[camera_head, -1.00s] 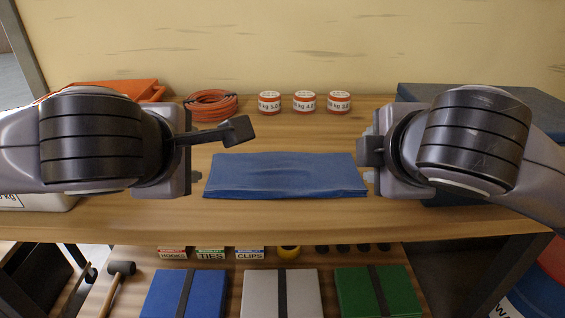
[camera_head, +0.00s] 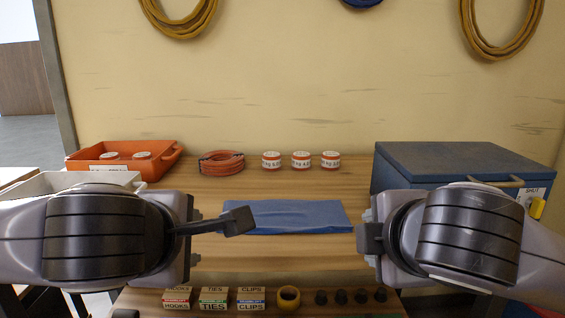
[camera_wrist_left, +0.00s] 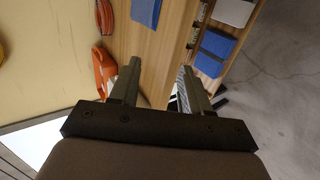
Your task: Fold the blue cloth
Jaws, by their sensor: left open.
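The blue cloth (camera_head: 287,216) lies as a flat, roughly rectangular piece on the wooden bench top, with slight creases, in the head view. Part of it also shows at the top of the left wrist view (camera_wrist_left: 146,12). My left gripper (camera_head: 238,221) is at the cloth's left end in the picture, open and empty; its two fingers stand apart in the left wrist view (camera_wrist_left: 158,84). My right gripper (camera_head: 366,238) is at the right end of the cloth, seen side-on; its finger opening is hidden.
An orange bin (camera_head: 125,158), a coiled orange hose (camera_head: 222,163) and three white-and-red tins (camera_head: 301,161) stand along the back. A blue lidded chest (camera_head: 450,170) is at right. Small boxes (camera_head: 213,299) and a yellow tape roll (camera_head: 288,297) sit on the lower shelf.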

